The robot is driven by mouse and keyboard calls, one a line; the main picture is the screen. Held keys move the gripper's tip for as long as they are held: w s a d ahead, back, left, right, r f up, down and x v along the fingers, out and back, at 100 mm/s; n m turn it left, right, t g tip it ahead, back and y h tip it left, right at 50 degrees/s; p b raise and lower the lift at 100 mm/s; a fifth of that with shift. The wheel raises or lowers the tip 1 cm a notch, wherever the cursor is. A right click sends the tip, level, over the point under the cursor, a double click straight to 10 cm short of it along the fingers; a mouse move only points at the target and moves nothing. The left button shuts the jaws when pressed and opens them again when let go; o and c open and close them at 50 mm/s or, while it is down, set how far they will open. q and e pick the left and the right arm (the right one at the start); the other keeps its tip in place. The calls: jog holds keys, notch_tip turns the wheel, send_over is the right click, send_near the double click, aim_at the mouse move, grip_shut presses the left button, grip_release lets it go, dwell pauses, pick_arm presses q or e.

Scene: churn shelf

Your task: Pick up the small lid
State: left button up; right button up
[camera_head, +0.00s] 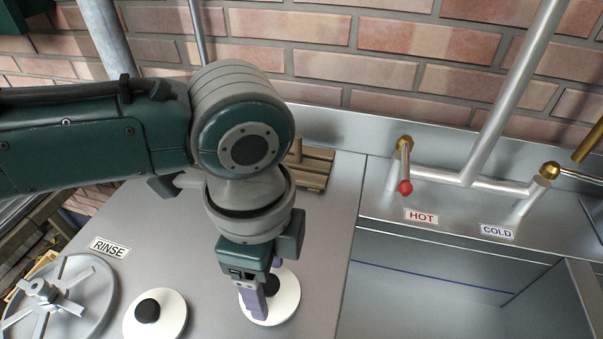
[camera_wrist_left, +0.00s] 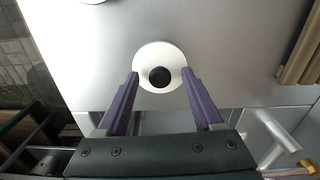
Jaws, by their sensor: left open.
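A white round lid with a black knob (camera_head: 287,302) lies on the metal counter under my left gripper (camera_head: 266,287). The same lid shows in the left wrist view (camera_wrist_left: 160,50), with its black knob between the two purple fingers. My left gripper is open and empty, its fingers on either side of the knob and apart from it. In the head view the fingers partly hide the lid. A second white lid with a black knob (camera_head: 170,325) of about the same size lies to the left. I cannot tell which one is called small. My right gripper is not in view.
A grey metal spoked wheel-like piece (camera_head: 60,297) lies at the far left near the RINSE label (camera_head: 109,247). A wooden slatted piece (camera_head: 315,168) stands behind my arm. A sink (camera_head: 430,300) with HOT and COLD taps (camera_head: 468,180) is on the right.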

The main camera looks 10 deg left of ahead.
pick_arm(q)
grip_shut()
dwell(0.4)
jog(key=shift+r, duration=0.15)
